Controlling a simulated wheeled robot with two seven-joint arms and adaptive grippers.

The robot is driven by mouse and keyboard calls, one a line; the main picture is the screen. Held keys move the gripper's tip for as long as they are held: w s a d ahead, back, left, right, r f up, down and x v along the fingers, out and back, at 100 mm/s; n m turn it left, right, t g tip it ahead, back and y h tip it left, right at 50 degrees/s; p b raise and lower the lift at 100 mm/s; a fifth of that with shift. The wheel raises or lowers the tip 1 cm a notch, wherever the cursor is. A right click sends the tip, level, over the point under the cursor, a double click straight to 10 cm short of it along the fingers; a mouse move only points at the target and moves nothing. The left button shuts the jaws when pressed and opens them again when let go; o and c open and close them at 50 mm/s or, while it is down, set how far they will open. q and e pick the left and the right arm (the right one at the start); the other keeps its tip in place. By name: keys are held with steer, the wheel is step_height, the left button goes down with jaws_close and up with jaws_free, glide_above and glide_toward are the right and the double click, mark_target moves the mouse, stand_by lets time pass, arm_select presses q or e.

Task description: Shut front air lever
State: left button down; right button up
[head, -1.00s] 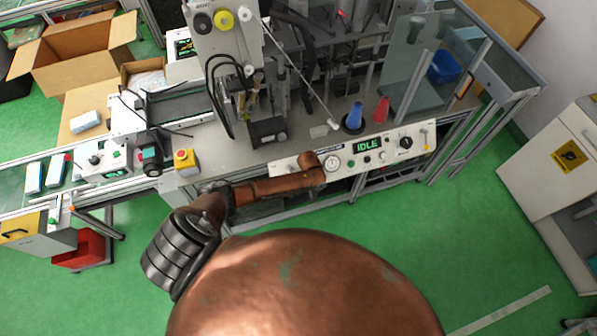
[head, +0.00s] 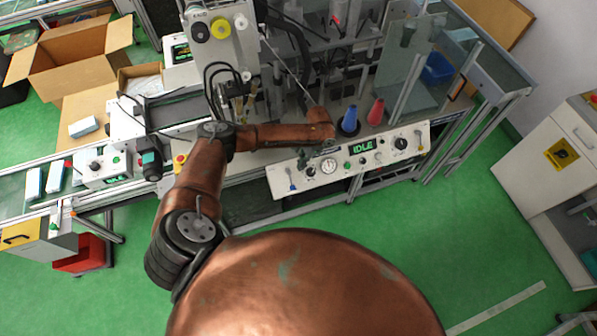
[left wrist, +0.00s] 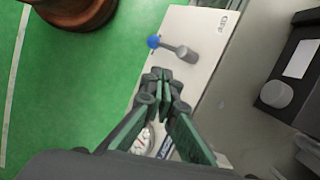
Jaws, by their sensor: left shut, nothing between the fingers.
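The air lever (head: 290,181) has a blue knob and sits at the left end of the white front panel (head: 312,182). In the left wrist view the lever (left wrist: 174,48) has a grey pivot on the panel, and its blue knob reaches over the panel's edge above the green floor. My right gripper is out of view.
The panel also carries a round gauge (head: 327,166), a lit IDLE display (head: 362,146), a black knob (head: 400,143) and another lever (head: 419,140) at its right end. Blue (head: 350,120) and red (head: 376,112) cones stand behind it. Green floor is clear in front.

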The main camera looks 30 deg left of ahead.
arm_select(q)
steer(key=x, duration=0.9)
steer(key=shift+f+p, duration=0.15)
steer(key=shift+p, duration=0.15)
steer(key=shift+s+a, duration=0.1)
